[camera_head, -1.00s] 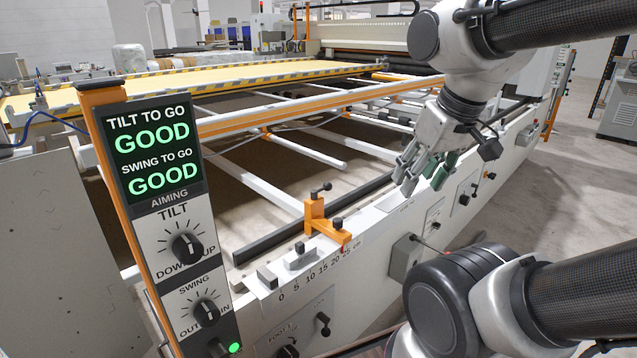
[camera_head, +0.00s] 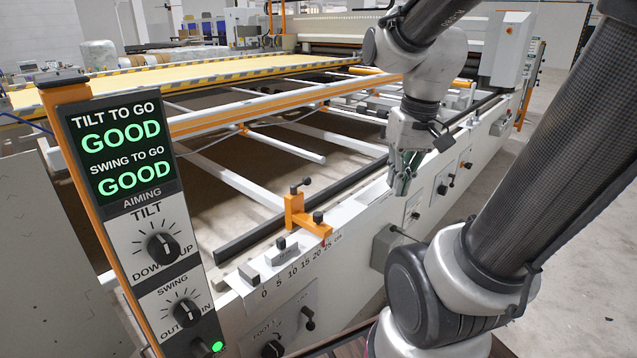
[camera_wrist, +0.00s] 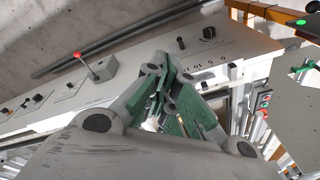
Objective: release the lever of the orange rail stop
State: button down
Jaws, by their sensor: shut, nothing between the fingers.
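The orange rail stop (camera_head: 305,216) sits on the front white rail, beside the end of a printed scale. It carries a black-knobbed upright part (camera_head: 300,186) and a second black knob (camera_head: 318,217); I cannot tell which is its lever. My gripper (camera_head: 402,186) hangs above the rail to the right of the stop, pointing down, clear of it. Its green-padded fingers are shut and empty, and they also fill the middle of the wrist view (camera_wrist: 172,82). I cannot make out the stop for sure in the wrist view.
A sign post (camera_head: 125,150) reads GOOD for both tilt and swing, with dials below. A grey box (camera_head: 386,246) juts from the front panel; a red-knobbed lever (camera_wrist: 84,64) shows in the wrist view. A dark bar (camera_head: 300,215) runs behind the stop.

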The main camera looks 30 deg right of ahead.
aim_at(301, 185)
jog(key=w+d+f+m+t+y, duration=0.1)
jog(key=w+d+f+m+y, duration=0.1)
jog(key=w+f+m, duration=0.45)
jog(key=w+d+f+m+y, duration=0.2)
jog(key=w+f+m, duration=0.1)
jog(key=w+m, duration=0.55)
jog(key=w+d+m+t, duration=0.1)
jog(key=w+m+t, duration=0.2)
jog(key=w+m, duration=0.8)
jog(key=shift+d+r+t, duration=0.25)
jog(key=shift+d+t, duration=0.1)
jog(key=shift+t, duration=0.05)
jog(key=shift+w, duration=0.1)
jog(key=w+a+r+x, duration=0.1)
jog(key=x, duration=1.2)
jog(key=shift+w+r, duration=0.3)
jog(key=shift+w, duration=0.1)
jog(key=shift+w, duration=0.1)
